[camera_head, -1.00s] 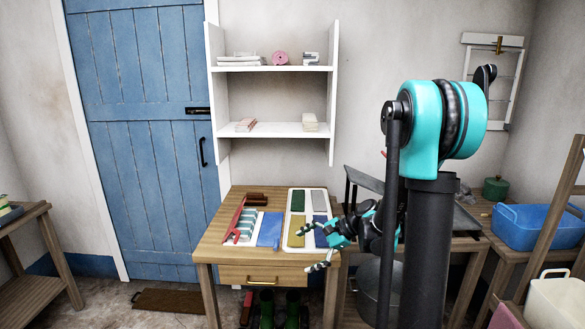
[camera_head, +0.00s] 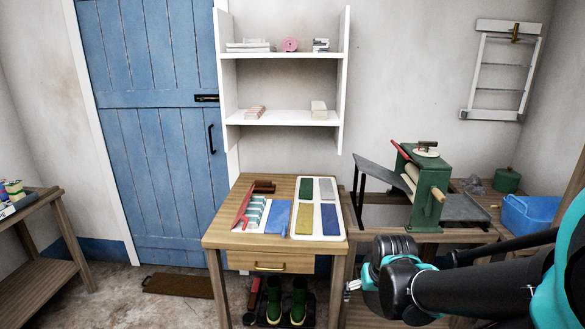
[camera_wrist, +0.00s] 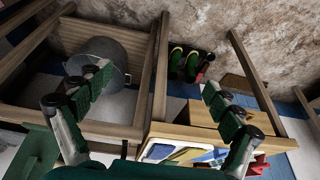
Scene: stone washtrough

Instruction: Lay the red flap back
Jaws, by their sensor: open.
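The red flap (camera_head: 242,207) stands raised and tilted at the left side of the small wooden table, along a white-and-teal striped piece (camera_head: 256,212). A blue flat piece (camera_head: 277,217) lies to their right. In the wrist view a red part (camera_wrist: 258,164), apparently the flap, shows at the bottom right, partly behind a finger. My gripper (camera_wrist: 155,88) is open and empty, its fingers spread wide. It is low, to the right of the table, apart from the flap. In the head view my arm hides most of it.
A white tray (camera_head: 318,232) with coloured panels lies on the table's right half. A dark red block (camera_head: 264,187) lies behind the flap. A green roller press (camera_head: 428,195) stands to the right. Green boots (camera_head: 299,300) stand beneath the table; a grey bucket (camera_wrist: 98,55) is near my gripper.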

